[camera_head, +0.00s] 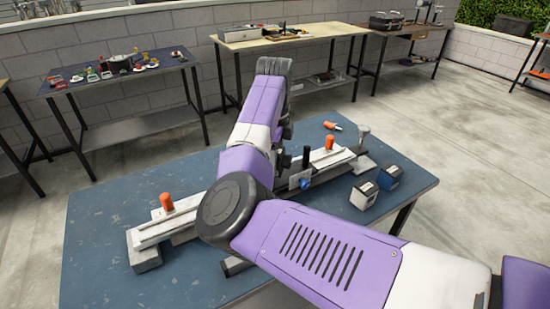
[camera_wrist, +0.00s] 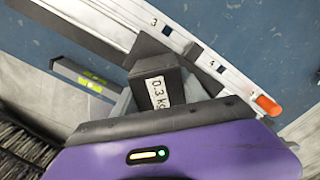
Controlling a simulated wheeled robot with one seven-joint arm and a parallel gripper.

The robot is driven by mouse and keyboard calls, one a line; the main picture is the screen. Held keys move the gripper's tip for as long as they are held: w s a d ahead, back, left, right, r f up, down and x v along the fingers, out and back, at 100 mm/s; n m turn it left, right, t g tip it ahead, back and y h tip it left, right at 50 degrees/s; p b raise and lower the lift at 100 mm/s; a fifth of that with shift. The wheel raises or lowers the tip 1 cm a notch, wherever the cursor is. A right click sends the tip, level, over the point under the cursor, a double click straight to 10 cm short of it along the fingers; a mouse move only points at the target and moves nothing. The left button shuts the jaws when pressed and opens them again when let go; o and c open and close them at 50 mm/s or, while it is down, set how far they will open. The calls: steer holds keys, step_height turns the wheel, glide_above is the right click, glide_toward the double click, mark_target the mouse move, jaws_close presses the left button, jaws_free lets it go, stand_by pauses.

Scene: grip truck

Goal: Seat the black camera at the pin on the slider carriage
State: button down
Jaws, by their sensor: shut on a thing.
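The black camera (camera_wrist: 171,78), a dark block with a white "0.3 kg" label, is in my gripper (camera_wrist: 162,95) in the wrist view. My gripper is shut on it, with grey finger parts on both sides. The slider's silver rail (camera_wrist: 200,52) passes just beyond the camera, with a "3" and a "4" on it. I cannot tell whether camera and slider touch. In the head view the slider (camera_head: 190,217) lies across the blue table. A carriage with a blue knob (camera_head: 305,183) and a dark upright post, perhaps the pin, sits right of my arm. My arm hides the gripper there.
Orange-topped parts (camera_head: 167,203) stand near both rail ends. The blue table (camera_head: 95,215) is bare at left. A bar with a green vial (camera_wrist: 88,84) shows in the wrist view. Other benches stand behind.

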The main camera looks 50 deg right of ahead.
steer(key=shift+f+b, duration=0.3)
steer(key=shift+f, duration=1.05)
steer(key=c, duration=0.5)
jaws_free()
step_height(320, 180, up, 8)
steer(key=shift+f, duration=0.1)
